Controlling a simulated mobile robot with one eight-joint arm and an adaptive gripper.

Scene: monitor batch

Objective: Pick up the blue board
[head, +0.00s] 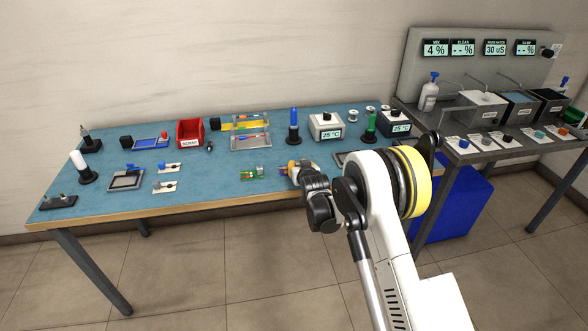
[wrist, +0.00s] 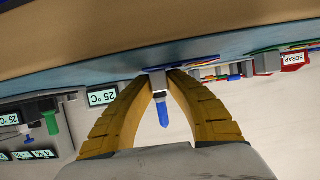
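Thin boards with blue, red and green parts sit in a metal rack (head: 250,142) at the back middle of the bench; I cannot single out the blue board there for certain. My gripper (head: 284,169) is low over the front middle of the bench, right of a small green board (head: 248,175). In the wrist view, which is upside down, the yellow fingers of my gripper (wrist: 160,76) come close together near the bench top. A small grey block (wrist: 157,82) shows between the tips; whether it is held or lies behind them is unclear.
A blue bottle (head: 293,119) on a stand and a station reading 25 °C (head: 325,124) stand behind my gripper. A red scrap bin (head: 190,132) is back left. A flat blue panel (head: 150,143) lies left of it. Bare bench (head: 215,185) lies front left of the green board.

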